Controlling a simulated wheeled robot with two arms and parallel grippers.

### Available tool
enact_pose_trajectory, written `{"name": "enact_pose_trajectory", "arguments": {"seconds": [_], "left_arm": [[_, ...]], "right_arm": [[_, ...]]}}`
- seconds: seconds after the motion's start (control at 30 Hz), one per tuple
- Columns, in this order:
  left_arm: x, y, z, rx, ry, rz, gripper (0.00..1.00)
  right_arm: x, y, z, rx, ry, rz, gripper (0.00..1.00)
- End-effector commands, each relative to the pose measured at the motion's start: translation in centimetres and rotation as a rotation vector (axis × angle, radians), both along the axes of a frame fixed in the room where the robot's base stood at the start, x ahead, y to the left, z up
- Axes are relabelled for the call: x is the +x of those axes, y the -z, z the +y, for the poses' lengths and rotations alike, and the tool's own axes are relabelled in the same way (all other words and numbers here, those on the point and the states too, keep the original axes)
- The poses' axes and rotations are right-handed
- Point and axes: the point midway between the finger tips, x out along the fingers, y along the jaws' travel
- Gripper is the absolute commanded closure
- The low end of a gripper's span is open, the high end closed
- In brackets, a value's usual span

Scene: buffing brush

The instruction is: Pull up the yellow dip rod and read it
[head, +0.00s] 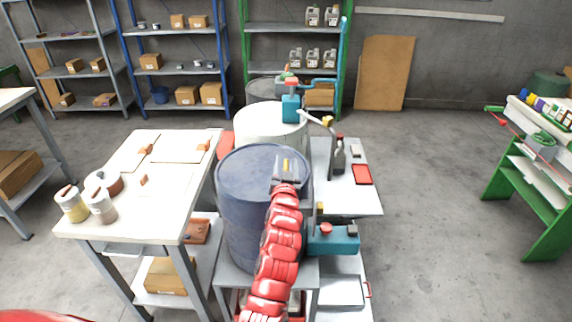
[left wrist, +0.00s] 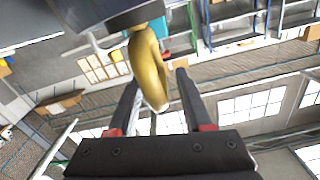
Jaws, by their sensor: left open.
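The yellow dip rod's curved handle (left wrist: 147,65) shows in the left wrist view, below a dark block. It hangs in the gap between the two fingers of my left gripper (left wrist: 158,85). The fingers stand apart on either side of it, with no clear grip on it. In the head view my left gripper (head: 287,162) is over the top of the dark blue drum (head: 245,165), at its right side. A small yellow bit shows between the fingers there. The rod's lower part is hidden. My right gripper is not in view.
A white bench (head: 140,205) with jars stands left of the drum. A pale drum (head: 265,122) stands behind it. A teal machine (head: 335,240) sits close on the right, and a grey tabletop (head: 350,202) lies behind that.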

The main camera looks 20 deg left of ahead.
Motion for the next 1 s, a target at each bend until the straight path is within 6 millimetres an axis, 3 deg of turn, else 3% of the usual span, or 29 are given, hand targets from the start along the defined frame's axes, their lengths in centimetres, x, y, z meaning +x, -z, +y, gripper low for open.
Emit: {"name": "enact_pose_trajectory", "arguments": {"seconds": [0.17, 0.43, 1.0], "left_arm": [[-0.01, 0.03, 0.01, 0.0, 0.0, 0.0, 0.5], [-0.03, 0.05, 0.02, 0.001, 0.0, 0.001, 0.99], [-0.04, 0.07, 0.06, 0.002, -0.001, 0.001, 1.0]], "right_arm": [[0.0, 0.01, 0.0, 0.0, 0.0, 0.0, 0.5], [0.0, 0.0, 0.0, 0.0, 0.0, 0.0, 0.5], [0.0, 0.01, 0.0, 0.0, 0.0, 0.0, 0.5]]}}
